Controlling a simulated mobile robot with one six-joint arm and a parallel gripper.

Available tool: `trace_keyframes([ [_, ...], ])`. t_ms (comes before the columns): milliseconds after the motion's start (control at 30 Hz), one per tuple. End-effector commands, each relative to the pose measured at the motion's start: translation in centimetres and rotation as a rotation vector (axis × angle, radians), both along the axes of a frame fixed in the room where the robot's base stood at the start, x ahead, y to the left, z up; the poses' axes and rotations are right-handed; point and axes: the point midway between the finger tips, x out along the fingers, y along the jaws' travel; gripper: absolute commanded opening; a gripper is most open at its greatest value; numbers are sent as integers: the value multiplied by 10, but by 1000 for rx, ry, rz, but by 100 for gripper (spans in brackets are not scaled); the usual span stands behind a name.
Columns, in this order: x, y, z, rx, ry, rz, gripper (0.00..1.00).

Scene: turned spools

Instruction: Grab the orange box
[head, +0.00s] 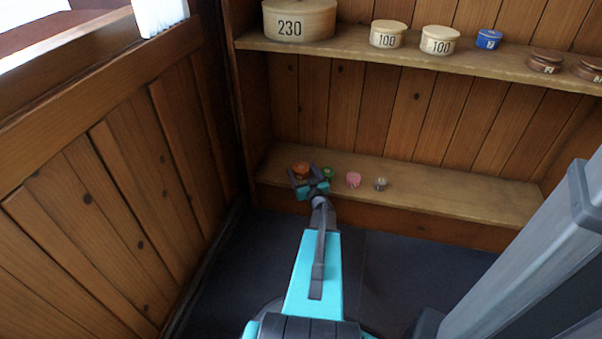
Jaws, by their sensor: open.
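The orange box (301,170) is a small round piece at the left end of the lower shelf. My gripper (304,180) is at that shelf, its dark fingers open and reaching up to the orange box. The fingers appear to lie on either side of the box's near part. Whether they touch it cannot be told. The lower part of the box is partly hidden by the gripper.
A green piece (328,174) stands close to the right of my gripper. A pink piece (353,179) and a grey piece (380,184) are farther right on the lower shelf (455,200), whose right part is clear. The upper shelf (350,50) holds several round boxes.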

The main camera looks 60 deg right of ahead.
Motion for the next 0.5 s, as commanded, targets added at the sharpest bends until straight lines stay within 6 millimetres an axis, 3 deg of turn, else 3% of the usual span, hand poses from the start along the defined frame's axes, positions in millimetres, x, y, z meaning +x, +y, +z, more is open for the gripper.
trace_keyframes([
  [500, 7, -6, -1, -2, -1, 1, 76],
])
